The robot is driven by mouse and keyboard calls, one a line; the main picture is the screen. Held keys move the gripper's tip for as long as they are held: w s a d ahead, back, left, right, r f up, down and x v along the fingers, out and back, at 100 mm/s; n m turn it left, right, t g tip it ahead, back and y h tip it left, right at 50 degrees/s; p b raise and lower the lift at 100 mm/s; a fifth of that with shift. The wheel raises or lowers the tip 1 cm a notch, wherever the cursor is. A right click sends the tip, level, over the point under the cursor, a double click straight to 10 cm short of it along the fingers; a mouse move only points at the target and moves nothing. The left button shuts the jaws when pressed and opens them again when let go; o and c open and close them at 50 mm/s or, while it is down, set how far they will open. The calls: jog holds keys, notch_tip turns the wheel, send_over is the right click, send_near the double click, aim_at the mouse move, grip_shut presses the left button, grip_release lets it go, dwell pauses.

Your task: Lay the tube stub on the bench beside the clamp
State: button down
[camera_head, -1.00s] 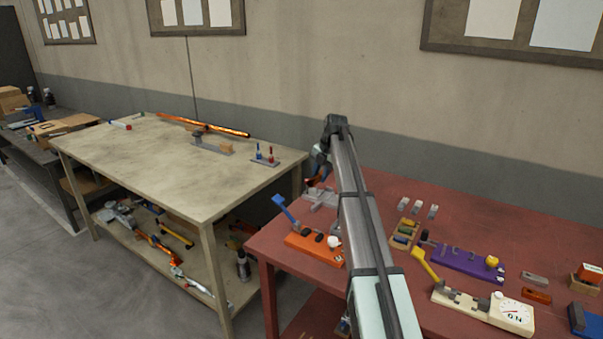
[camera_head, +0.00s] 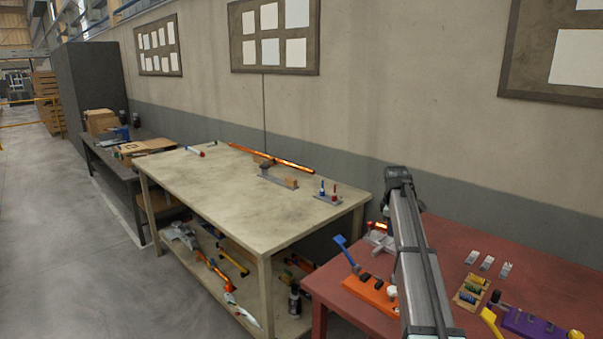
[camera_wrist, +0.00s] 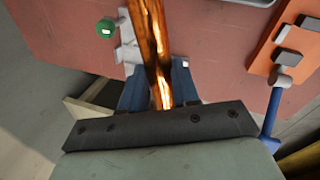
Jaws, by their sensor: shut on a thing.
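The tube stub (camera_wrist: 150,35) is a shiny copper-orange piece. My gripper (camera_wrist: 160,85) is shut on it, with a blue finger on each side; its near end lies between the fingers. In the head view the stub (camera_head: 378,226) is a small orange spot at my gripper (camera_head: 380,230), mostly hidden by my arm, above the red table's far left part. A grey fixture with a dark knob and wooden block, which looks like the clamp (camera_head: 268,169), stands on the beige bench (camera_head: 215,200). A long copper tube (camera_head: 290,163) runs along its back.
A pale grey fixture (camera_wrist: 128,50) with a green knob (camera_wrist: 105,27) lies beneath the stub on the red table (camera_head: 440,240). An orange fixture (camera_head: 370,292) with a blue lever is near.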

jog(key=s+m+g+h, duration=0.2)
jog(key=s+m, duration=0.8)
jog(key=s, duration=0.5)
jog(key=s+a+r+n, duration=0.1)
jog(key=s+a+r, duration=0.3)
jog(key=s+a, duration=0.4)
jog(key=w+d+f, duration=0.4)
jog(key=w+d, duration=0.5)
jog(key=w, duration=0.1)
jog(key=w+n+y, duration=0.1)
jog(key=w+n, duration=0.3)
jog(key=w, duration=0.1)
jog(key=w+a+n+t, duration=0.1)
jog(key=w+n, duration=0.3)
jog(key=w, duration=0.1)
jog(key=w+n+t+y, duration=0.1)
jog(key=w+n, duration=0.3)
jog(key=w, duration=0.1)
jog(key=shift+w+a+r+y, duration=0.25)
jog(key=shift+r+y, duration=0.05)
jog(key=n+y, duration=0.1)
jog(key=n, duration=0.3)
jog(key=w+a+n+y, duration=0.1)
jog(key=n, duration=0.3)
jog(key=w+n+y, duration=0.1)
jog(key=n, duration=0.2)
jog(key=shift+a+r+n, duration=0.15)
jog(key=shift+r+n, duration=0.15)
jog(key=shift+n, duration=0.1)
